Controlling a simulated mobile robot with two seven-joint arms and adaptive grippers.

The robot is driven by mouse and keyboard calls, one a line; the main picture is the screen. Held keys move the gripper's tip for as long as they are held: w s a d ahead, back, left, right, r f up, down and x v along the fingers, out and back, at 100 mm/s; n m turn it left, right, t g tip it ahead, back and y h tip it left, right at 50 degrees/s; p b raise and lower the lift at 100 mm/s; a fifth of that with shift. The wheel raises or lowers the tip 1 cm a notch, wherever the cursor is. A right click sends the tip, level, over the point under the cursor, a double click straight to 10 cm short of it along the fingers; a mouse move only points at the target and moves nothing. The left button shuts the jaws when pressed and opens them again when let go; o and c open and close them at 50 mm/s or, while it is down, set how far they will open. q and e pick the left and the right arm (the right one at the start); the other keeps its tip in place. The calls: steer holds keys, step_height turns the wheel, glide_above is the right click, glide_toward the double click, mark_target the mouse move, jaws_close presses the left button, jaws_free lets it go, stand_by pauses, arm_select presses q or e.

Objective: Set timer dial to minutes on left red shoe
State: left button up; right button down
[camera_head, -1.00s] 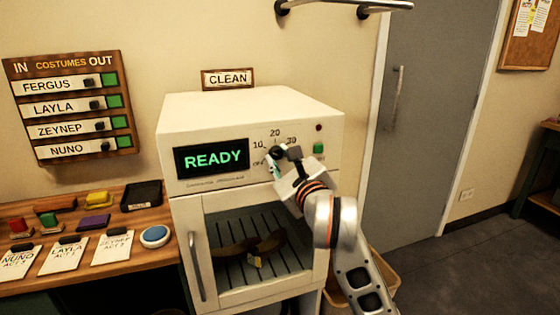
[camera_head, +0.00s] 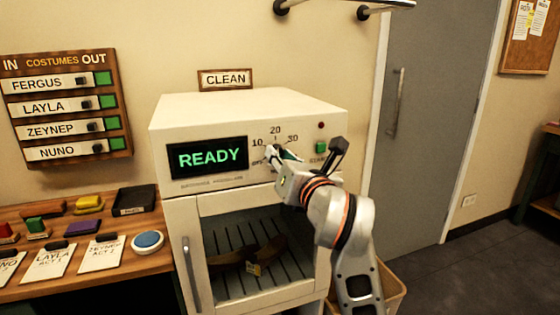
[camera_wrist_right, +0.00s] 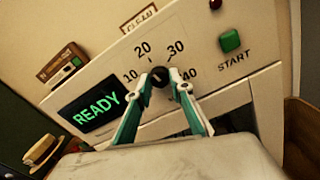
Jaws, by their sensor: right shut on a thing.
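The timer dial (camera_wrist_right: 160,77) is a small black knob on the cream cabinet's panel, with the numbers 10, 20, 30 and 40 around it. My right gripper (camera_wrist_right: 160,79) is shut on the dial, one fingertip on each side. In the head view my right gripper (camera_head: 274,153) covers most of the dial, so its setting cannot be read. Behind the cabinet's glass door lie dark brown shoe-like items (camera_head: 268,250) with a small tag (camera_head: 254,268), too small to read. No clearly red shoe shows. My left gripper is not in view.
The cabinet's display (camera_head: 208,157) reads READY. A green START button (camera_head: 321,148) sits right of the dial. The left table (camera_head: 110,282) holds cards, colored blocks, a black tray (camera_head: 135,200) and a blue round pad (camera_head: 148,240). A costumes board (camera_head: 66,105) hangs above.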

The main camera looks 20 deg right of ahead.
steer(key=shift+m+b, duration=0.3)
steer(key=shift+m, duration=0.6)
steer(key=c, duration=1.8)
jaws_free()
steer(key=s, duration=0.7)
steer(key=shift+s+d, duration=0.15)
steer(key=shift+s, duration=0.1)
